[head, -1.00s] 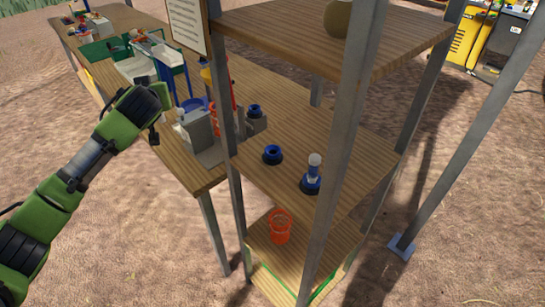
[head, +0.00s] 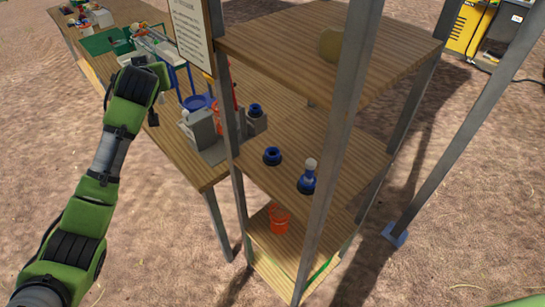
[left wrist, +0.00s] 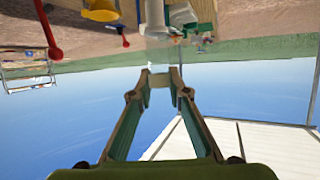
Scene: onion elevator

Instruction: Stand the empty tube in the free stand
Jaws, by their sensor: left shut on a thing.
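My left gripper (left wrist: 160,76) points out over the long table, and its fingertips meet around a pale, clear tube (left wrist: 156,52). In the head view the gripper is largely hidden by my wrist, and I cannot make out the tube there. On the middle shelf stands an empty blue ring-shaped stand (head: 272,156). To its right a blue stand (head: 307,184) holds an upright tube with a pale top (head: 311,164). Another dark blue ring-shaped stand (head: 255,109) sits farther back near grey blocks. My right gripper is not in view.
Grey equipment (head: 200,127) crowds the table's near end.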

